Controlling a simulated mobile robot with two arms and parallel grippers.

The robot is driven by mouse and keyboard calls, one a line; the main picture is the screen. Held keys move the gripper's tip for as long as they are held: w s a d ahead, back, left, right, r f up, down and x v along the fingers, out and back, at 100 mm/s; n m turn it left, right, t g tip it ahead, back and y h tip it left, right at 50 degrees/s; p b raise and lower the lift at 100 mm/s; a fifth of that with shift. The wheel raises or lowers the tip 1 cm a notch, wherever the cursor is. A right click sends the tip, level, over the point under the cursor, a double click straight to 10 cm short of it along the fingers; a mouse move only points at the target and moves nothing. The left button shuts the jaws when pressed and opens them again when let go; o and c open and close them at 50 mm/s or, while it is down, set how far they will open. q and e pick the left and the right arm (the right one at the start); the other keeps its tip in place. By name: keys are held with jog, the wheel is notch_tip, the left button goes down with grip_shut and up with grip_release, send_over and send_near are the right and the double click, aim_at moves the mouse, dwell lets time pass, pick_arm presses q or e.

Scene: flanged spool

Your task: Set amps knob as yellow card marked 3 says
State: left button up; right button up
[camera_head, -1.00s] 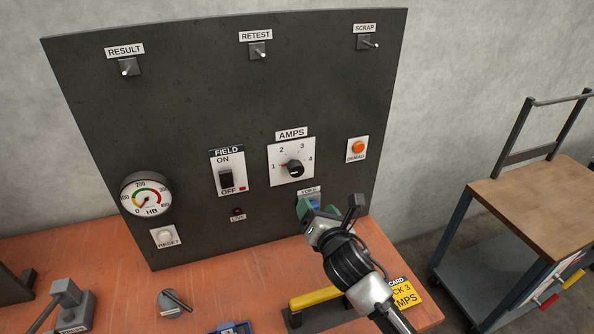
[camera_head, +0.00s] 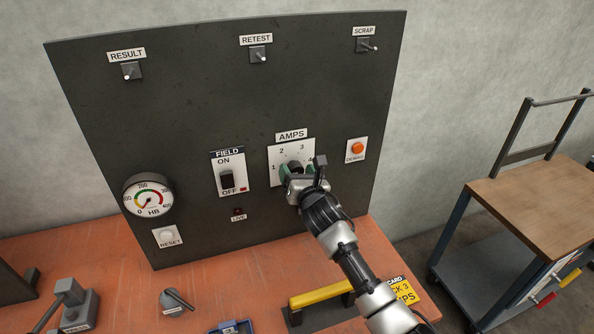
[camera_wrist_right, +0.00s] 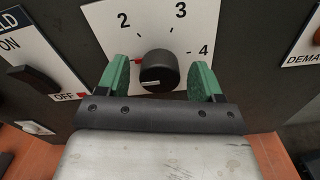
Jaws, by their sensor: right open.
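The amps knob (camera_wrist_right: 159,70) is black and round, on a white AMPS plate (camera_head: 278,152) marked 1 to 4. In the right wrist view a red mark shows at its left side, toward the 1 side; the 1 is hidden there by a finger. My right gripper (camera_head: 297,169) is open at the plate. In the right wrist view its green fingers (camera_wrist_right: 160,78) stand on either side of the knob, with gaps. My left gripper is out of view.
The FIELD switch (camera_head: 227,179) is left of the plate, and the orange DEMAG button (camera_head: 357,148) is right of it. A yellow bar (camera_head: 320,294) lies on the bench below. A wooden-topped cart (camera_head: 535,205) stands at the right.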

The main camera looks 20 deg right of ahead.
jog(key=shift+w, duration=0.25)
jog(key=c, duration=0.9)
jog(key=shift+c, duration=0.2)
